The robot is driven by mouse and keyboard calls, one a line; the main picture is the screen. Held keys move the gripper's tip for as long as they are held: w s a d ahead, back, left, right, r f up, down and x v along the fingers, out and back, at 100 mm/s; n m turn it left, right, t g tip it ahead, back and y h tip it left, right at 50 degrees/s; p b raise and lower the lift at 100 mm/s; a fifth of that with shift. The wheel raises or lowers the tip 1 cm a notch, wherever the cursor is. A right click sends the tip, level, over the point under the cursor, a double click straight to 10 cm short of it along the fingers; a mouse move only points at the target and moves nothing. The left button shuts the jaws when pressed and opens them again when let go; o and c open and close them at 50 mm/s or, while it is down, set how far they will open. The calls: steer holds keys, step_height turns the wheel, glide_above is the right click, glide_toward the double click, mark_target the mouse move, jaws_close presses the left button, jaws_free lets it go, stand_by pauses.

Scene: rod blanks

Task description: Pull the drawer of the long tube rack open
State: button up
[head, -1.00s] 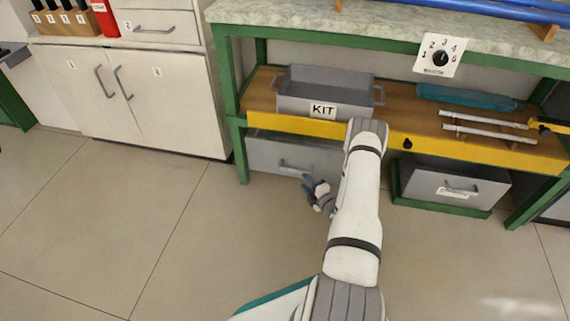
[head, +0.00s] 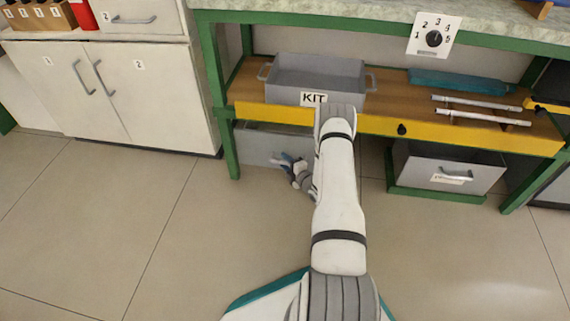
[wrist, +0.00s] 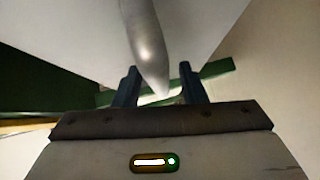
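A grey drawer (head: 256,146) sits under the left part of the green-framed bench. I cannot read any label on it that names a tube rack. My gripper (head: 288,159) is at the front of this drawer and hides its handle in the head view. In the wrist view my gripper's two dark blue fingers (wrist: 158,76) stand apart. A smooth grey bar (wrist: 148,48), apparently the handle, reaches down between them. Gaps seem to show on both sides of it. The drawer front looks shut.
A second grey drawer (head: 452,170) with a handle and label is under the bench at right. Above are a grey KIT bin (head: 318,76), a teal tray (head: 462,83) and white rods (head: 478,116). White cabinets (head: 110,90) stand at left. The floor in front is clear.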

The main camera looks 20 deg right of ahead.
jaws_close()
stand_by(0.4)
